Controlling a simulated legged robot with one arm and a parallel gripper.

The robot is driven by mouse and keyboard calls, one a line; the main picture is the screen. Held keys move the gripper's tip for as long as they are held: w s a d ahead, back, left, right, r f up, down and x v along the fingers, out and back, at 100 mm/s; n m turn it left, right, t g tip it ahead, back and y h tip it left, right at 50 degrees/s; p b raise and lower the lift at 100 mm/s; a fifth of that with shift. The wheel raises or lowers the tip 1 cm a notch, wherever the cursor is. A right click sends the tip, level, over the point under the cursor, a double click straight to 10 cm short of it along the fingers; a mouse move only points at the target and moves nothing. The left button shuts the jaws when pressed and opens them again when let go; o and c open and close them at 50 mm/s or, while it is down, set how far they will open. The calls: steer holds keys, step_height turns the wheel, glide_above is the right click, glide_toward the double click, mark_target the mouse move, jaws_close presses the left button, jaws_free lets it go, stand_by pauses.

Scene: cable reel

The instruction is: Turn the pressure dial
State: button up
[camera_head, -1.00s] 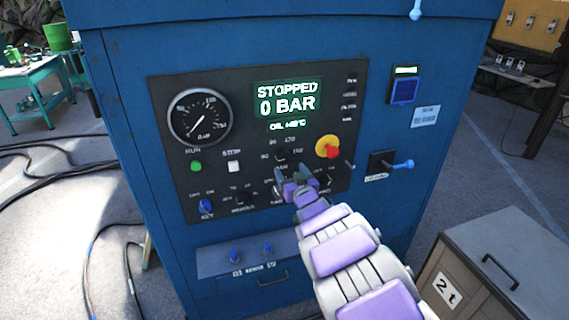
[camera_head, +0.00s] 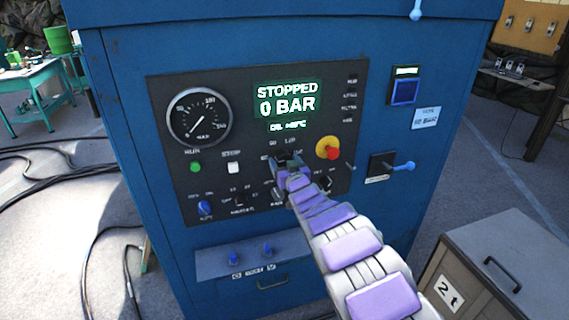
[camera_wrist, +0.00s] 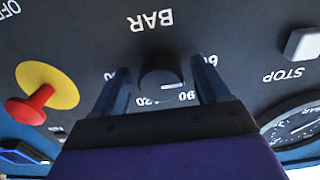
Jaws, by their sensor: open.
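The pressure dial (camera_wrist: 160,66) is a dark round knob on the black panel. In the wrist view, which is upside down, it sits under the word BAR with a number scale around it. My gripper (camera_wrist: 159,72) is open, with one finger on each side of the dial; I cannot tell whether they touch it. In the head view my gripper (camera_head: 286,160) covers most of the dial. The display (camera_head: 287,98) reads STOPPED 0 BAR. The round gauge (camera_head: 199,117) has its needle low on the scale.
A red and yellow emergency stop (camera_head: 328,148) lies just right of my gripper. The green RUN button (camera_head: 195,168), white STOP button (camera_head: 233,168) and blue knob (camera_head: 205,208) are to the left. A blue-handled lever (camera_head: 403,166) juts out at right. A cabinet (camera_head: 500,265) stands front right.

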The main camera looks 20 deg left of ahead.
steer(key=c, duration=0.9)
steer(key=shift+c, duration=0.2)
